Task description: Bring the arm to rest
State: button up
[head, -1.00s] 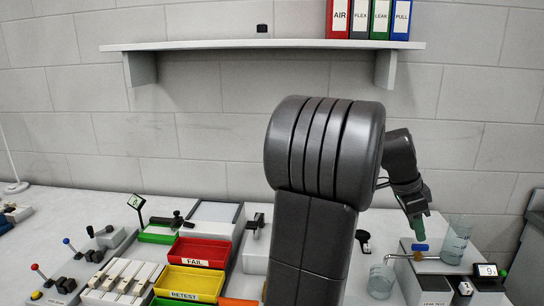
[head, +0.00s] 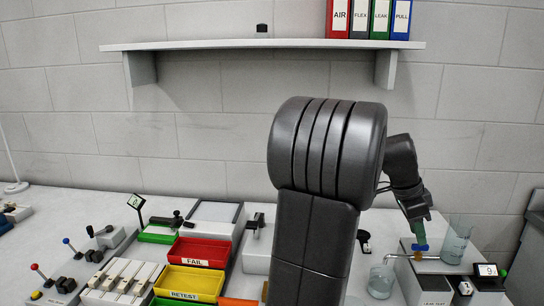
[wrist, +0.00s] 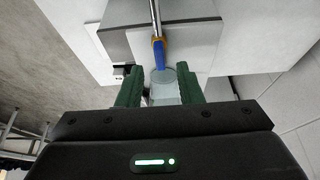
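My arm rises in front of the bench in the head view and bends over to the right. My gripper (head: 418,232) points down over the leak-test stand, just above the blue valve handle (head: 420,247). In the wrist view my gripper (wrist: 158,74) has its two green fingers apart. The blue handle (wrist: 160,56) on a metal pipe shows near the gap between the fingertips. I cannot tell whether the fingers touch it. A clear beaker (wrist: 165,92) shows behind the gap.
A glass cylinder (head: 455,245) stands right of the handle, and a lower beaker (head: 381,281) to its left. A display reading 9 (head: 487,270) is at the right. Red FAIL (head: 196,250) and yellow RETEST (head: 188,282) trays lie left of my arm. A shelf (head: 260,44) with binders hangs above.

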jog(key=x, duration=0.3)
jog(key=shift+d+f, duration=0.15)
jog(key=shift+f, duration=0.15)
jog(key=shift+r+n, duration=0.25)
jog(key=shift+n, duration=0.25)
jog(key=shift+s+r+n+t+p, duration=0.15)
jog(key=shift+n+t+p, duration=0.15)
jog(key=shift+n+t, duration=0.3)
jog(key=n+p, duration=0.1)
jog(key=n, duration=0.1)
jog(key=n+t, duration=0.1)
jog(key=n, duration=0.1)
jog(key=shift+s+n+t+p, duration=0.1)
jog(key=shift+n+t+p, duration=0.2)
jog(key=shift+n+p, duration=0.1)
jog(key=shift+s+n+t+y+p, duration=0.1)
jog(key=shift+n+t+y+p, duration=0.5)
jog(key=shift+n, duration=1.2)
